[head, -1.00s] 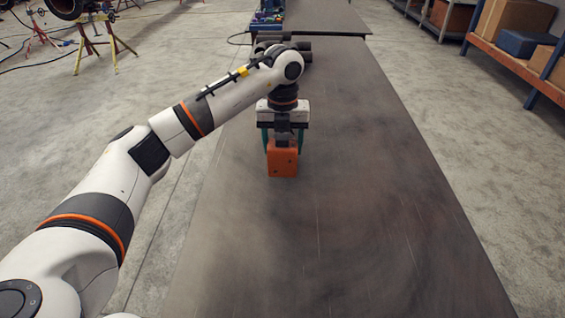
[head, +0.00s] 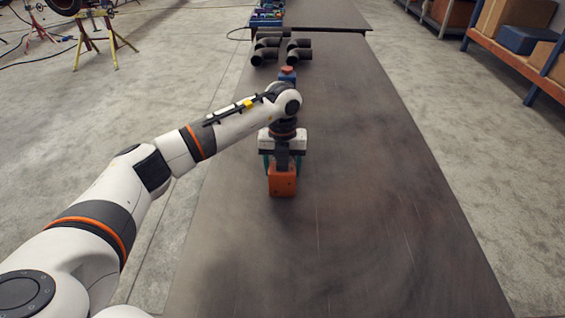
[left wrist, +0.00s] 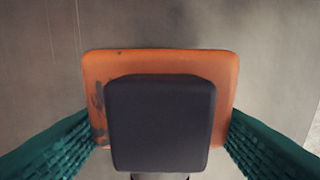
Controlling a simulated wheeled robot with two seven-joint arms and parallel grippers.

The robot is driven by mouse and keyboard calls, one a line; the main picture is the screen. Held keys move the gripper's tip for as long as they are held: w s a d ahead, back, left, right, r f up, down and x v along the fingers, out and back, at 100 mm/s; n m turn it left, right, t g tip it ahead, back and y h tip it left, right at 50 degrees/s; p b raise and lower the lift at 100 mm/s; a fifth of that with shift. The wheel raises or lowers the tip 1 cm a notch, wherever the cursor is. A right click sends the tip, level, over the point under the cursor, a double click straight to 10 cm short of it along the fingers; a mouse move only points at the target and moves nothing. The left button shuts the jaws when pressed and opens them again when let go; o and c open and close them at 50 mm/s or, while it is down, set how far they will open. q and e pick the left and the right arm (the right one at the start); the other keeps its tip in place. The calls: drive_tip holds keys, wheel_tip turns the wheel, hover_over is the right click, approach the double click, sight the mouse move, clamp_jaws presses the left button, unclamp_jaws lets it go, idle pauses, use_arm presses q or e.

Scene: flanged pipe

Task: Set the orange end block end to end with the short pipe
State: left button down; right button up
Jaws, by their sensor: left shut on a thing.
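The orange end block (head: 283,181) is in my left gripper (head: 283,168), near the middle of the table in the head view. The green fingers close on it from both sides. In the left wrist view the orange block (left wrist: 92,72) shows below a dark square part, between the fingertips of my left gripper (left wrist: 160,130). I cannot tell whether the block touches the table. A sliver of grey round surface (left wrist: 160,176) shows at the lower edge of the wrist view; I cannot tell whether it is the short pipe. The short pipe is not clearly seen in the head view.
Dark pipe elbows (head: 299,53) stand farther back on the long table (head: 370,200). A red-topped blue thing (head: 287,74) is just behind my left arm. The table's near and right parts are clear. Shelves (head: 510,60) stand on the right.

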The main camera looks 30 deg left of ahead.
use_arm(q)
drive_tip(key=c, duration=0.7)
unclamp_jaws()
drive_tip(key=o, duration=0.4)
drive_tip(key=shift+s, duration=0.1)
drive_tip(key=shift+r, duration=0.1)
wheel_tip(320, 180, up, 12)
drive_tip(key=shift+b, duration=0.9)
